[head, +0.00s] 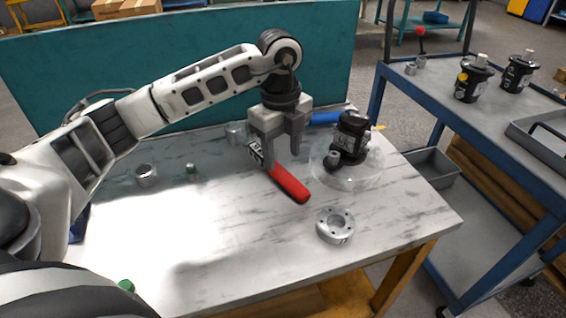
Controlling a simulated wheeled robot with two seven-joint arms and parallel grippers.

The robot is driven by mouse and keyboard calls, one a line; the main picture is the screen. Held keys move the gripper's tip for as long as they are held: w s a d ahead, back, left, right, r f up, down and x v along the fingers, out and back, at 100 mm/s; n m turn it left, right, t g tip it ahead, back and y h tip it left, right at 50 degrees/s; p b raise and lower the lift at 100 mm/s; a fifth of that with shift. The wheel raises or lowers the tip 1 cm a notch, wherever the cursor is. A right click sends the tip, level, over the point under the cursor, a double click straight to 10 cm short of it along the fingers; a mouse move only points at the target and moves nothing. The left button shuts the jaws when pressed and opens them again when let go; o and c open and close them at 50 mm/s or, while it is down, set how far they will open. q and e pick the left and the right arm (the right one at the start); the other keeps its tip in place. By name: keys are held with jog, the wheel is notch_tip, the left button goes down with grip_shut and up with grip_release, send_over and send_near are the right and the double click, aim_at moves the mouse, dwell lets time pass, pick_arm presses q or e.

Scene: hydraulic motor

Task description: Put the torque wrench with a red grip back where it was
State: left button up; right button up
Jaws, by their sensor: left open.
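The torque wrench with a red grip (288,184) lies on the marble-patterned table, its red grip pointing toward the front right. Its head end is partly hidden behind the fingers of my left gripper (281,158). My left gripper points down over the wrench's head end with its fingers apart. I cannot tell whether the fingers touch the wrench. My right gripper is not in view.
A black motor (350,135) stands on a clear round base (372,172) right of the wrench. A metal ring flange (335,225) lies in front. A small metal cylinder (147,175) sits left. A blue cart (455,110) with motors stands at right.

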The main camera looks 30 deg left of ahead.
pick_arm(q)
notch_tip(320, 180, up, 8)
jog(key=shift+a, duration=0.15)
dwell(0.5)
